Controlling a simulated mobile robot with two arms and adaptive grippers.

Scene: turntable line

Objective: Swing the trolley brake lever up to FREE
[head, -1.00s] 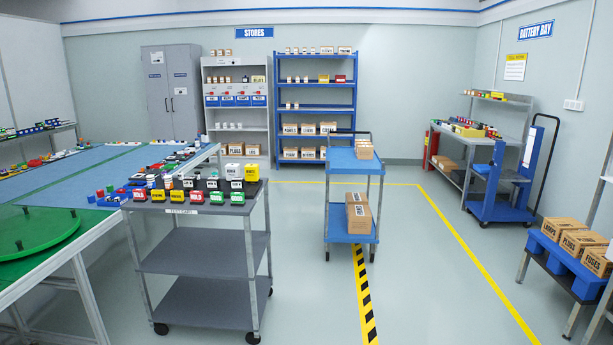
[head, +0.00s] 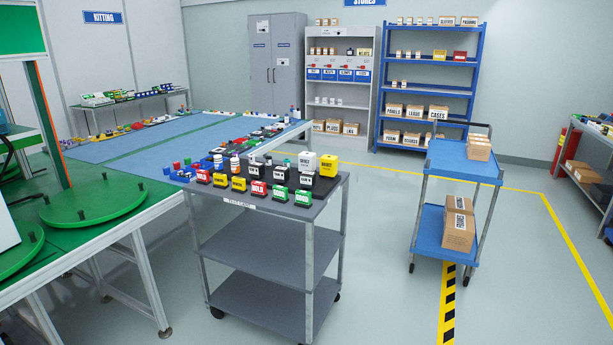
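A blue two-shelf trolley (head: 463,171) stands on the floor at the right in the head view. Cartons (head: 479,147) lie on its top shelf, and larger cartons (head: 459,223) stand on its lower shelf. A grey three-shelf cart (head: 262,246) stands nearer, at the centre, with small labelled blocks and boxes on its top. I cannot make out a brake lever on either one, nor its position. Neither of my grippers is in view.
A long workbench with blue mats (head: 150,140) and green turntables (head: 94,201) fills the left, close to the grey cart. Shelving (head: 425,90) and a grey cabinet (head: 275,65) line the back wall. Floor (head: 385,235) between cart and trolley is clear; a striped line (head: 447,300) runs there.

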